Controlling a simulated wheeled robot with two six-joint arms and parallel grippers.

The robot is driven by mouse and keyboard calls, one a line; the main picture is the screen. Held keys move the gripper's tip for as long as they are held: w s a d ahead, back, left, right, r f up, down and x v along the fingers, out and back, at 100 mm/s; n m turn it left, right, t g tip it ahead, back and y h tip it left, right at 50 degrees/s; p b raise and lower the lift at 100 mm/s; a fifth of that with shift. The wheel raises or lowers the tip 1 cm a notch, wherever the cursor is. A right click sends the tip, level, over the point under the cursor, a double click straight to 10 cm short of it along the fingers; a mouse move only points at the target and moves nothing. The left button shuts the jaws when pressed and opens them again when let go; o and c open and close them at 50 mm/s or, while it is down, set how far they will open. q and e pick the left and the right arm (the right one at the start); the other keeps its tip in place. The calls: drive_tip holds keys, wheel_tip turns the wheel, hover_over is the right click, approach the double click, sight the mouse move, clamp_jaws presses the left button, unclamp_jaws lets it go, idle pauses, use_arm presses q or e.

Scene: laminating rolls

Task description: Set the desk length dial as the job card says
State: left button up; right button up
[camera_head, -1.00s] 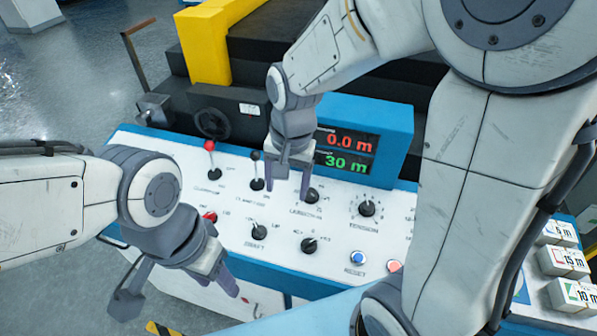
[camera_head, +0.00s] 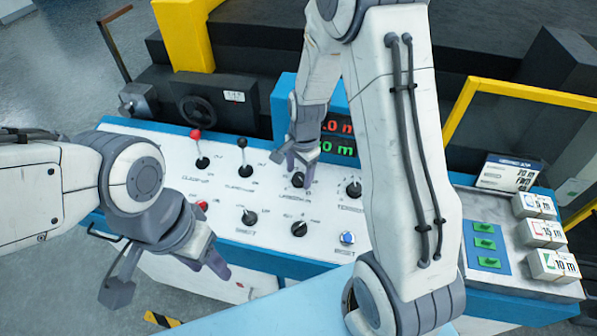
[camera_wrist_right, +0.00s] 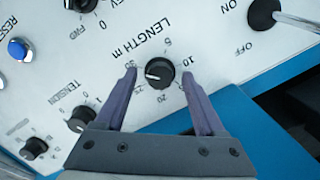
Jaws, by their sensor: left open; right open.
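The length dial (camera_head: 298,180) is a black knob on the white console panel. In the right wrist view the dial (camera_wrist_right: 160,73) is ringed by length marks, and its white pointer faces left, toward the 30 and 25 marks. My right gripper (camera_head: 296,167) is open above the dial; in its wrist view its fingers stand on either side of the knob, apart from it. The job card (camera_head: 508,172) stands at the right with small print, apparently 20 m and FWD. The display (camera_head: 338,148) is partly hidden by my right arm. My left gripper (camera_head: 168,276) is open and empty at the panel's front left.
Around the dial are the tension knob (camera_head: 353,189), a red-topped lever (camera_head: 197,148), a black-topped lever (camera_head: 242,158), lower knobs and a blue reset button (camera_head: 347,238). Labelled blocks (camera_head: 553,265) and green pieces (camera_head: 487,244) lie on the right side table.

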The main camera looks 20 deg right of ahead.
drive_tip(key=shift+f, duration=0.25)
clamp_jaws()
